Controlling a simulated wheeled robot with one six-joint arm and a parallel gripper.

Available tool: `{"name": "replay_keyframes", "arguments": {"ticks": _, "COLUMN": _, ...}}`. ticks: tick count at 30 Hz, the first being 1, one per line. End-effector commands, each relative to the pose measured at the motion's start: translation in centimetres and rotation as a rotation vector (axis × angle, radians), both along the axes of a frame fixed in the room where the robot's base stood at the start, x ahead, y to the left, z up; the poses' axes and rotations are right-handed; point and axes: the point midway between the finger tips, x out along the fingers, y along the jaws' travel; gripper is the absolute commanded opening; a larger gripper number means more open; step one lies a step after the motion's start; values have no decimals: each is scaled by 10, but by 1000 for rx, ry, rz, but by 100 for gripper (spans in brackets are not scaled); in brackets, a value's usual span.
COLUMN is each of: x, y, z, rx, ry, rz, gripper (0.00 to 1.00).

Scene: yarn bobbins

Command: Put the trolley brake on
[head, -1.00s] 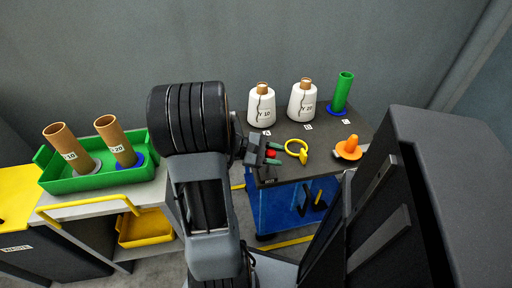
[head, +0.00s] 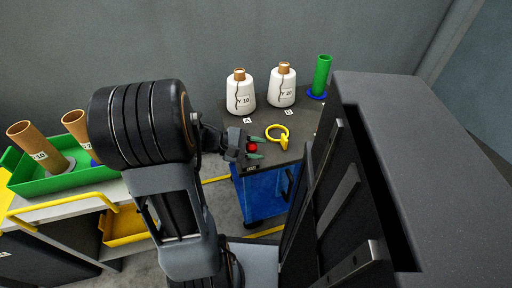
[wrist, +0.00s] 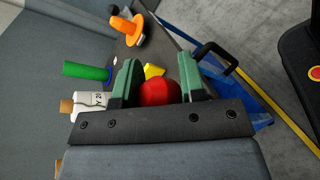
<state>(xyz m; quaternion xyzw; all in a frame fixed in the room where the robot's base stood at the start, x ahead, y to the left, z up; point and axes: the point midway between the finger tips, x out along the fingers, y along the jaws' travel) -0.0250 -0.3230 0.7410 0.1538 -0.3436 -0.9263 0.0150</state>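A round red knob (head: 252,147) sits between my gripper's two green fingers at the trolley's near left edge. In the wrist view the knob (wrist: 158,92) nearly fills the gap between the fingers; I cannot tell whether they press on it. What the knob is attached to is hidden. A black handle (head: 290,182) shows on the trolley's blue side, partly covered by my body. No part can be clearly made out as the brake.
An orange cone (wrist: 125,26) shows in the wrist view. At left, a green tray (head: 88,179) holds brown tubes above a yellow bin (head: 127,226).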

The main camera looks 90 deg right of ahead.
Motion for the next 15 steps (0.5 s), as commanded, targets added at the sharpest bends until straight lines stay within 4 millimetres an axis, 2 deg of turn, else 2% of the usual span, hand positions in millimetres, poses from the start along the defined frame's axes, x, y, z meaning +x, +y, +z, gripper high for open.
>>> {"name": "replay_keyframes", "arguments": {"ticks": 1, "x": -1, "y": 2, "z": -2, "rx": 4, "ry": -1, "rz": -3, "gripper": 41}}
{"name": "replay_keyframes", "arguments": {"ticks": 8, "x": 0, "y": 1, "z": -1, "rx": 4, "ry": 0, "rz": 0, "gripper": 62}}
{"name": "replay_keyframes", "arguments": {"ticks": 15, "x": 1, "y": 1, "z": 0, "rx": 3, "ry": 0, "rz": 1, "gripper": 62}}
